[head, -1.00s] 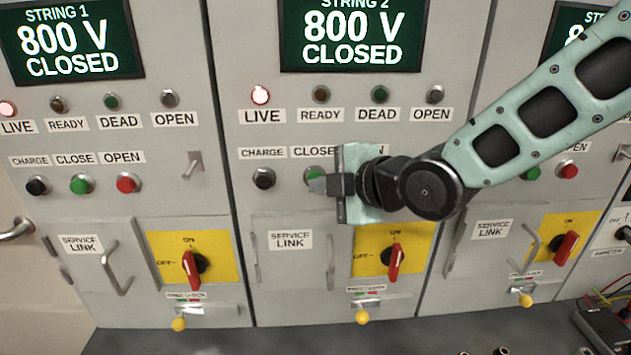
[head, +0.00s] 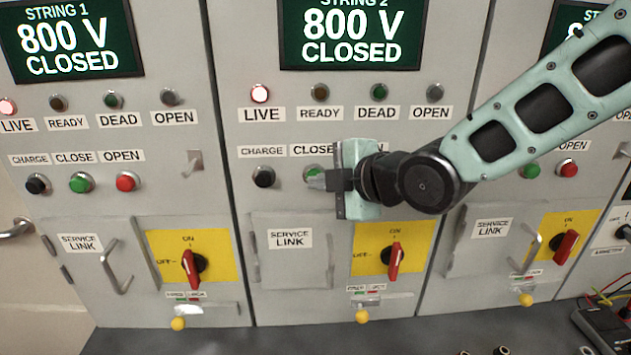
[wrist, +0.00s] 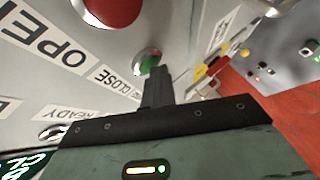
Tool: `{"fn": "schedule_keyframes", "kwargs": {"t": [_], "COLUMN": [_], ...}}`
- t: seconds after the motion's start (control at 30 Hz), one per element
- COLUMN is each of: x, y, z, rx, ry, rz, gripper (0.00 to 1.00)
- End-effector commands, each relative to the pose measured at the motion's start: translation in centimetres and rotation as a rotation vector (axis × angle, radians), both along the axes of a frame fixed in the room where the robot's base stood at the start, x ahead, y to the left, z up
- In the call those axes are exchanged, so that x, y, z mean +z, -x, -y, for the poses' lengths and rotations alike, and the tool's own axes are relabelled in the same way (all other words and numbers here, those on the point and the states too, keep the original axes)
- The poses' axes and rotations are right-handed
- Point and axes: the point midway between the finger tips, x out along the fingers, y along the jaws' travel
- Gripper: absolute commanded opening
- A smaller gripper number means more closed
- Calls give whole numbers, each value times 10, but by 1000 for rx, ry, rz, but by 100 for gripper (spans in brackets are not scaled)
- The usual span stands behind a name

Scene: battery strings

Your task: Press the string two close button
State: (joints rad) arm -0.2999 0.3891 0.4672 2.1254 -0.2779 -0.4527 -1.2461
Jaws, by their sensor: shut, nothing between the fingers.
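The string 2 panel has a green close button (head: 312,173), partly hidden behind my gripper in the head view. In the wrist view the green close button (wrist: 148,63) in its metal ring sits just beyond the fingertips. My gripper (head: 316,181) is shut and empty, its tips at or very near the button's lower edge. The wrist view shows the shut fingers (wrist: 157,72) overlapping the button's lower right; I cannot tell whether they touch it.
The black charge button (head: 263,176) is left of the close button. A red button (wrist: 112,10) shows in the wrist view. A red rotary handle (head: 396,260) on a yellow plate and a service link door (head: 290,265) are below. String 1's panel stands at left.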

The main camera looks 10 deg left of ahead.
Motion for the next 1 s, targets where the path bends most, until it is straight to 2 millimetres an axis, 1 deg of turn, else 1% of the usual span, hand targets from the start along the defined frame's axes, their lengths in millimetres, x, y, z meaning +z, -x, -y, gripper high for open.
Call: {"fn": "schedule_keyframes", "kwargs": {"t": [0.03, 0.37, 0.87, 1.0], "x": [1, 2, 2, 1], "y": [-4, -5, 0, 9], "z": [0, 1, 4, 6], "rx": [-5, -8, -10, -8], "ry": [-4, -5, -5, -4], "rz": [3, 5, 5, 6], "gripper": [0, 0, 0, 0]}}
